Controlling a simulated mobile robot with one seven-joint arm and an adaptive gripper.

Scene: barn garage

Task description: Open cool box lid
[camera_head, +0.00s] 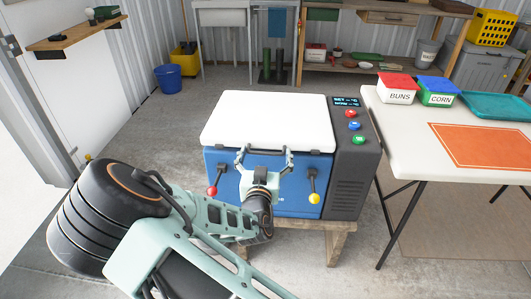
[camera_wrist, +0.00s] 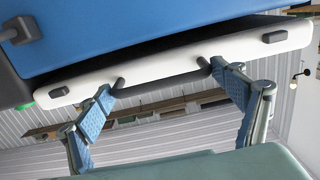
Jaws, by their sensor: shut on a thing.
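The cool box has a blue body (camera_head: 295,202) and a white lid (camera_head: 268,118); it stands on a low wooden stand. My gripper (camera_head: 264,157) is at the front edge of the lid, its fingers spread wide. In the wrist view, my gripper (camera_wrist: 165,88) has one finger at each end of the dark lid handle (camera_wrist: 160,86) and is shut on it. A dark gap shows there between the white lid (camera_wrist: 190,58) and the blue body (camera_wrist: 130,25). Two front levers, one with a red knob (camera_head: 212,190) and one with a yellow knob (camera_head: 314,198), point down.
A dark panel with coloured buttons (camera_head: 354,126) forms the box's right side. A white table (camera_head: 400,108) with bins marked BUNS (camera_head: 398,90) and CORN (camera_head: 438,94) stands close on the right. Behind the box, the floor (camera_head: 215,90) is clear. A blue bucket (camera_head: 168,79) stands back left.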

